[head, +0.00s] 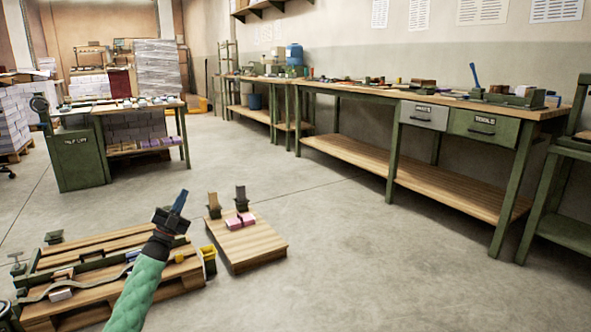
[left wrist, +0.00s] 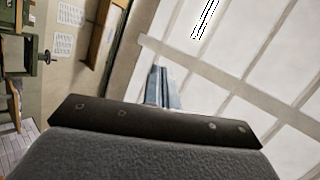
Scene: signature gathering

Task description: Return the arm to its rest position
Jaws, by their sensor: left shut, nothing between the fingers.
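My left arm, in a green sleeve, comes up from the bottom of the head view. My left gripper (head: 180,200) is shut and empty, pointing up and slightly right above the low wooden pallet. Its closed fingers also show in the left wrist view (left wrist: 162,88), with the ceiling and upper wall behind them. My right gripper is in neither view.
A low pallet bench (head: 75,308) with clamps and small parts lies below the left arm. A small wooden platform (head: 250,246) with pink blocks (head: 240,220) is just right of it. A long workbench (head: 440,98) lines the wall. The middle floor is clear.

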